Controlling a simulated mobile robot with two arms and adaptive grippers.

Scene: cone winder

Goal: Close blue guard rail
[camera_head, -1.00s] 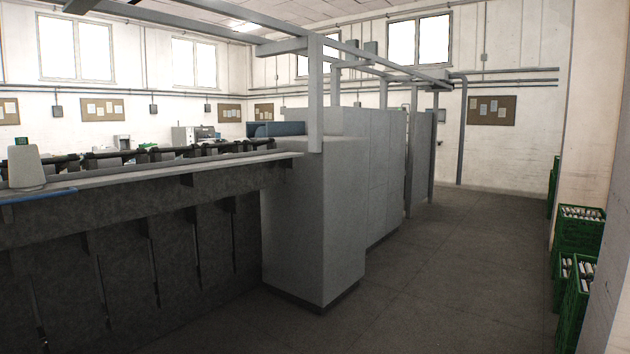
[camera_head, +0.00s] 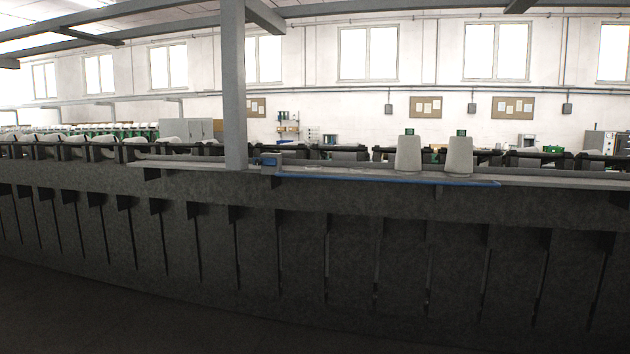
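The blue guard rail (camera_head: 390,180) is a thin bar along the front edge of the long machine's ledge, right of the grey post. A small blue block (camera_head: 267,160) sits at its left end, beside the post. Two pale cones (camera_head: 408,153) (camera_head: 459,155) stand upright on the ledge behind the rail. I cannot tell from here whether the rail is open or closed. Neither of my grippers is in view.
The long dark machine (camera_head: 380,262) spans the whole view. A grey upright post (camera_head: 233,85) rises from its ledge to overhead beams. Dark floor (camera_head: 90,305) lies free in front at the lower left.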

